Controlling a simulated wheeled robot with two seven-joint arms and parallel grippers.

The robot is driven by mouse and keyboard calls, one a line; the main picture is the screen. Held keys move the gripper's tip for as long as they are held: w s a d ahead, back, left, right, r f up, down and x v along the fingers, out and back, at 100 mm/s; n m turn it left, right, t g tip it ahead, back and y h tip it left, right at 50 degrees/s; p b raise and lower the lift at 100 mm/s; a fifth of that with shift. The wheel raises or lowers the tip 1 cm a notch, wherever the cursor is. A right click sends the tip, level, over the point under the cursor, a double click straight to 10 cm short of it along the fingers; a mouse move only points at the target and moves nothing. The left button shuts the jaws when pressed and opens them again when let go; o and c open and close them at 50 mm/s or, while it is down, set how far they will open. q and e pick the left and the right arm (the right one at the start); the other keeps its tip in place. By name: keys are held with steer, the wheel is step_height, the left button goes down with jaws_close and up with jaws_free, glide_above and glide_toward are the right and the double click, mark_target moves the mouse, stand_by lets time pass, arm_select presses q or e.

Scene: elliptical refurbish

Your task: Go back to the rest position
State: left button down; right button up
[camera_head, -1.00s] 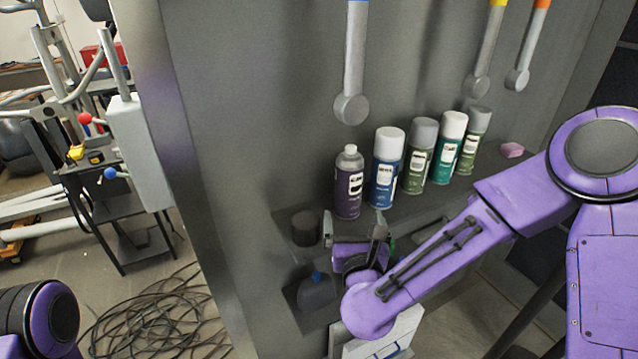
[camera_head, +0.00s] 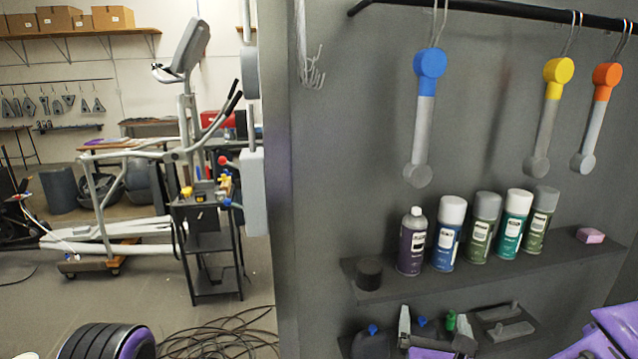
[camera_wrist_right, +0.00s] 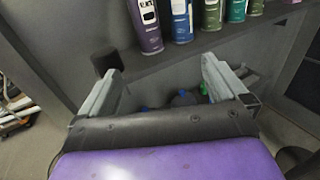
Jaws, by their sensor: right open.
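My right gripper (camera_head: 433,330) is at the bottom of the head view, in front of the lower shelf, with its two fingers upright and apart. The right wrist view shows the same gripper (camera_wrist_right: 163,88) open, with nothing between its fingers. Bottles with blue caps (camera_wrist_right: 183,98) and a green-capped one (camera_head: 451,321) stand behind it. Part of my purple right arm (camera_head: 600,335) shows at the bottom right. My left arm shows only as a black and purple joint at the bottom left; its gripper is out of view.
Several spray cans (camera_head: 449,232), a dark cylinder (camera_head: 369,273) and a pink block (camera_head: 590,235) stand on the upper shelf (camera_head: 480,278). Blue, yellow and orange-ended handles hang from a rail (camera_head: 480,15). An elliptical machine (camera_head: 187,125) and coiled cables (camera_head: 215,340) are at the left.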

steer(key=s+d+f+n+g+y+b, duration=0.15)
steer(key=s+f+n+g, duration=0.3)
steer(key=f+n, duration=0.85)
steer(key=s+f+n+g+y+b, duration=0.25)
steer(key=s+f+n, duration=0.25)
steer(key=f+n, duration=0.75)
arm_select(q)
step_height(320, 180, down, 7)
steer(key=b, duration=0.3)
steer(key=shift+s, duration=0.35)
arm_select(e)
steer(key=s+d+f+n+g+h, duration=0.1)
steer(key=s+d+f+n+g, duration=0.2)
steer(key=s+f, duration=0.5)
steer(key=s+d+f+n+g+h, duration=0.1)
steer(key=s+d+f+n+g, duration=0.2)
steer(key=s+d+f, duration=0.2)
steer(key=s+f, duration=0.3)
steer(key=s, duration=0.3)
steer(key=shift+s+n+g+h, duration=0.3)
steer(key=shift+n+g+h, duration=0.05)
steer(key=shift+g+h, duration=0.05)
